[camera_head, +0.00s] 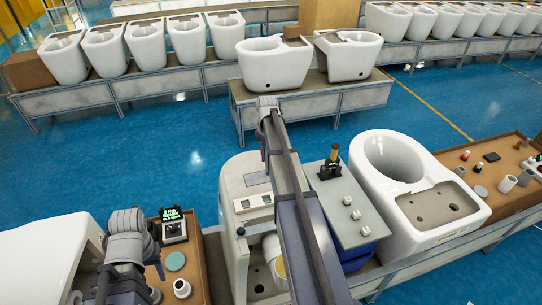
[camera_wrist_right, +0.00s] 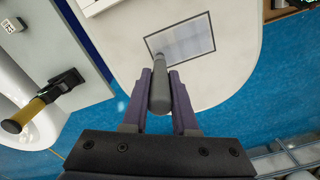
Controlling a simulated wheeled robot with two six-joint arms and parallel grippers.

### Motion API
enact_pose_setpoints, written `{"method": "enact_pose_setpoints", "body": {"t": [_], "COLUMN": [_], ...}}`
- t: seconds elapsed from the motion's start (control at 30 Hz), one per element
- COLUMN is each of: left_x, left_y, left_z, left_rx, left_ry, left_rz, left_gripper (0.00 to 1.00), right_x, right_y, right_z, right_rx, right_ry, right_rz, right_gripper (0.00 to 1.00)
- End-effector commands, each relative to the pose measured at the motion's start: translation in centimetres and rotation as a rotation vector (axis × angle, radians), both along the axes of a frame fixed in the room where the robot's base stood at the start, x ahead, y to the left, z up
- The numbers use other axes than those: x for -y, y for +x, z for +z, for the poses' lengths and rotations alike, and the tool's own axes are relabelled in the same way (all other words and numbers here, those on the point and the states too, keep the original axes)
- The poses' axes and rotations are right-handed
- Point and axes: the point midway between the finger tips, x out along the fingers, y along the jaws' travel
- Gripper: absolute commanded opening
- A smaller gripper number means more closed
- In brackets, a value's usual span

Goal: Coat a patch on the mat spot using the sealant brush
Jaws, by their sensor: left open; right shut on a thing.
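The grey rectangular mat spot (camera_wrist_right: 193,38) with a dark outline lies on a pale rounded surface in the right wrist view. In the head view it shows on the white machine's top (camera_head: 256,178), partly behind my right arm. My right gripper (camera_wrist_right: 160,92) is shut on a grey rounded handle (camera_wrist_right: 160,85), which I take for the sealant brush. Its far end overlaps the mat spot's lower left edge in the picture; I cannot tell whether it touches. My left gripper (camera_head: 158,278) is open and empty over the brown table at lower left.
A teal disc (camera_head: 175,261), a white cup (camera_head: 182,288) and a black display device (camera_head: 172,226) are near my left gripper. A yellow and black tool (camera_head: 330,162) stands on the grey box. A white toilet (camera_head: 385,155) stands right of it.

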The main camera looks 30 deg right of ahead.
Motion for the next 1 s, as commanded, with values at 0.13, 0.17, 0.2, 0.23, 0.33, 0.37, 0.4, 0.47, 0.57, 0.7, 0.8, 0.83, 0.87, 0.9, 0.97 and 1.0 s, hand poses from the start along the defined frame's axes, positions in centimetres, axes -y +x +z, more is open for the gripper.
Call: {"method": "enact_pose_setpoints", "body": {"t": [0.13, 0.17, 0.2, 0.23, 0.33, 0.37, 0.4, 0.47, 0.57, 0.7, 0.8, 0.83, 0.87, 0.9, 0.97, 1.0], "left_x": [0.0, 0.0, 0.0, 0.0, 0.0, 0.0, 0.0, 0.0, 0.0, 0.0, 0.0, 0.0, 0.0, 0.0, 0.0, 0.0], "left_y": [0.0, 0.0, 0.0, 0.0, 0.0, 0.0, 0.0, 0.0, 0.0, 0.0, 0.0, 0.0, 0.0, 0.0, 0.0, 0.0], "left_z": [0.0, -0.1, -0.1, -0.1, -0.1, -0.1, -0.1, -0.1, -0.1, -0.2, -0.2, -0.2, -0.2, -0.2, -0.2, -0.2], "left_rx": [0.000, 0.000, 0.000, 0.000, 0.000, 0.000, 0.000, 0.000, 0.000, 0.000, 0.000, 0.000, 0.000, 0.000, 0.000, 0.000], "left_ry": [0.000, 0.000, 0.000, 0.000, 0.000, 0.000, 0.000, 0.000, 0.000, 0.000, 0.000, 0.000, 0.000, 0.000, 0.000, 0.000], "left_rz": [0.000, 0.000, 0.000, 0.000, 0.000, 0.000, 0.000, 0.000, 0.000, 0.000, 0.000, 0.000, 0.000, 0.000, 0.000, 0.000], "left_gripper": [0.50, 0.50, 0.50, 0.50, 0.50, 0.50, 0.50, 0.50, 0.50, 0.50, 0.50, 0.50, 0.50, 0.50, 0.50, 0.50], "right_x": [-1.3, -1.4, -1.5, -1.6, -1.6, -1.6, -1.7, -1.9, -2.5, -3.6, -4.4, -4.5, -4.7, -4.8, -4.8, -4.8], "right_y": [0.4, 0.4, 0.5, 0.5, 0.5, 0.5, 0.5, 0.6, 0.8, 1.1, 1.4, 1.4, 1.5, 1.5, 1.5, 1.5], "right_z": [-0.1, -0.1, -0.1, -0.1, -0.1, -0.1, -0.1, -0.1, -0.1, -0.2, -0.2, -0.2, -0.2, -0.2, -0.2, -0.2], "right_rx": [0.000, 0.000, 0.000, 0.000, 0.000, 0.000, 0.000, 0.000, 0.000, 0.001, 0.001, 0.000, 0.000, 0.000, 0.001, 0.001], "right_ry": [0.000, 0.000, 0.000, 0.000, 0.000, 0.000, 0.000, 0.000, 0.000, 0.001, 0.001, 0.001, 0.001, 0.001, 0.002, 0.002], "right_rz": [0.001, 0.001, 0.000, 0.000, 0.000, 0.000, 0.000, 0.000, 0.001, 0.001, 0.002, 0.001, 0.001, 0.000, 0.000, 0.000], "right_gripper": [0.00, 0.00, 0.00, 0.00, 0.00, 0.00, 0.00, 0.00, 0.00, 0.00, 0.00, 0.00, 0.00, 0.00, 0.00, 0.00]}}
